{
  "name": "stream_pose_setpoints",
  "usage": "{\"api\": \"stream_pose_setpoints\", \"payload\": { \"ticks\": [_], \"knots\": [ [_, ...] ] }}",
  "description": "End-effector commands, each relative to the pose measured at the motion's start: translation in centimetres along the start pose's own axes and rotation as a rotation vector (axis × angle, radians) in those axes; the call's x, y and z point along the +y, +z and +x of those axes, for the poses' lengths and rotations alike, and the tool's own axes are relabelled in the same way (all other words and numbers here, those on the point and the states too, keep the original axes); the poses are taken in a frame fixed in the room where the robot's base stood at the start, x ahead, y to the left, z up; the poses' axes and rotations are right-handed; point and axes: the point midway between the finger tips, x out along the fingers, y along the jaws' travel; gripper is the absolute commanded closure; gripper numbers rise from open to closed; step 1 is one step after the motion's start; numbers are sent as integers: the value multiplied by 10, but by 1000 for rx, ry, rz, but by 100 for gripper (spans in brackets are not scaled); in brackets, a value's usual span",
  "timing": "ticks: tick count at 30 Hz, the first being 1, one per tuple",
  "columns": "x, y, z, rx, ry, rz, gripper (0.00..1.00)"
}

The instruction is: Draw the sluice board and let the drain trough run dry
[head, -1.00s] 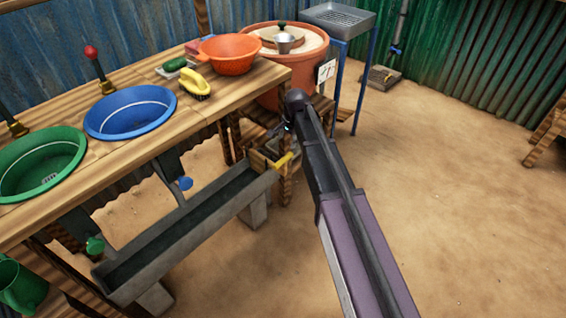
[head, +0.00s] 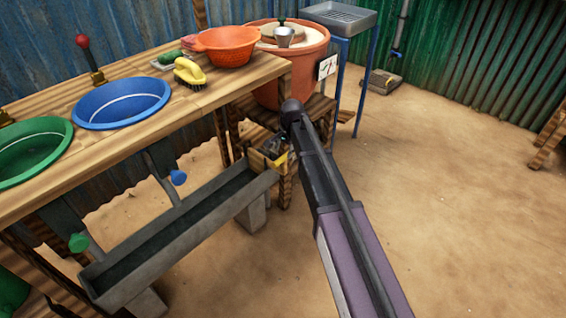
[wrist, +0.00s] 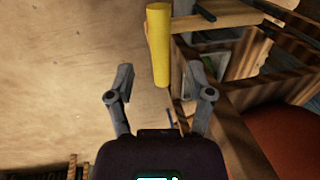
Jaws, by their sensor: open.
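The grey drain trough (head: 188,232) slopes beneath the wooden bench in the head view, with dark contents along its channel. At its right end is the sluice board's yellow handle (head: 281,160), partly hidden behind my arm. In the wrist view the yellow handle (wrist: 158,45) is a thick bar, its near end showing between my open fingertips. My gripper (wrist: 159,80) is open and holds nothing; I cannot tell how deep the handle sits between the fingers. The board itself is mostly hidden in both views.
Above the trough, the bench (head: 145,115) carries a green basin (head: 30,150), a blue basin (head: 122,103), a yellow brush (head: 189,74) and an orange bowl (head: 224,46). A terracotta pot (head: 290,80) stands behind my arm.

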Motion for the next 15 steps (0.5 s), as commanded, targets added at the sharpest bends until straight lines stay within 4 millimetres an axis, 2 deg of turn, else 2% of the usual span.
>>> {"api": "stream_pose_setpoints", "payload": {
  "ticks": [1, 15],
  "knots": [
    [0, 0, 8, 0, 0, 0, 32],
    [0, 0, 40, 0, 0, 0, 32]
  ]
}}
